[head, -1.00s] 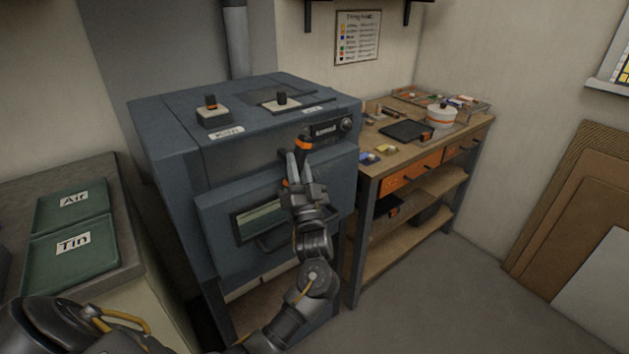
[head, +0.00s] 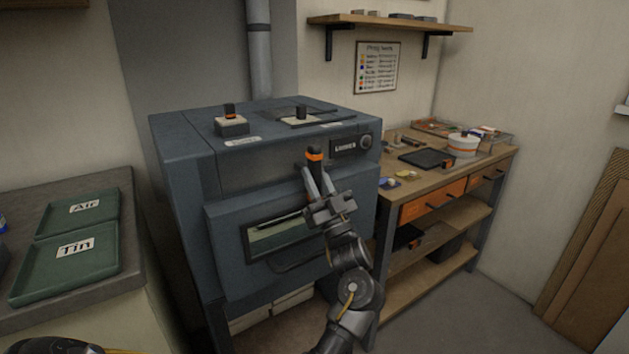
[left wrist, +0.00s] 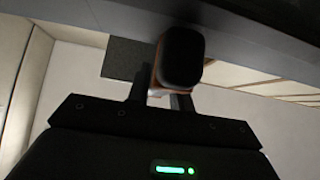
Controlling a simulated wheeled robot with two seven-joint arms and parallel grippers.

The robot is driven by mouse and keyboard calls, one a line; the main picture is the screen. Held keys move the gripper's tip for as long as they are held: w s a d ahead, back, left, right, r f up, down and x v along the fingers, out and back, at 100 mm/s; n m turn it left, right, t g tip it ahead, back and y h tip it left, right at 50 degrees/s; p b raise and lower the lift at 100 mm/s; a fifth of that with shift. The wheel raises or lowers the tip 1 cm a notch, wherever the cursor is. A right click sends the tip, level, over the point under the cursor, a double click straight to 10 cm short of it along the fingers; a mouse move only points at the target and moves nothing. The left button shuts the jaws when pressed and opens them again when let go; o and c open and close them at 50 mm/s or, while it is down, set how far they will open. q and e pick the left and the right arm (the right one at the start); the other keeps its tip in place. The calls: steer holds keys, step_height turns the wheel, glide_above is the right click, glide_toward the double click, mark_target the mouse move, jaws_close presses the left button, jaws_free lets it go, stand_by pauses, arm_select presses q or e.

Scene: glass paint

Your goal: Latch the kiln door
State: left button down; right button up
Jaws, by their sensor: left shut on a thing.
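The blue-grey kiln (head: 185,185) stands left of centre in the head view. Its door (head: 225,245) has a window slot and a bar handle, and its face stands out from the kiln front. I cannot tell if it is fully closed. The latch handle (head: 314,160), black with an orange band, points up above the door's top edge. My left gripper (head: 315,180) is shut on its lower part. In the left wrist view, the handle's dark rounded end (left wrist: 181,55) sits between the fingers (left wrist: 160,97). The latch's base is hidden. My right gripper is out of view.
A wooden workbench (head: 455,190) with a white pot (head: 462,146) and a black tray (head: 427,158) stands right of the kiln. Green trays (head: 68,262) lie on the left counter. Two knob-topped blocks sit on the kiln top. Floor at lower right is clear.

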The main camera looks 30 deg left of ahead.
mark_target(319, 187)
arm_select(q)
steer(key=shift+r+g, duration=0.2)
steer(key=shift+g, duration=0.1)
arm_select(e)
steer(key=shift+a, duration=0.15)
arm_select(q)
steer(key=c, duration=1.2)
jaws_free()
steer(key=shift+w+f, duration=0.1)
steer(key=shift+c, duration=0.2)
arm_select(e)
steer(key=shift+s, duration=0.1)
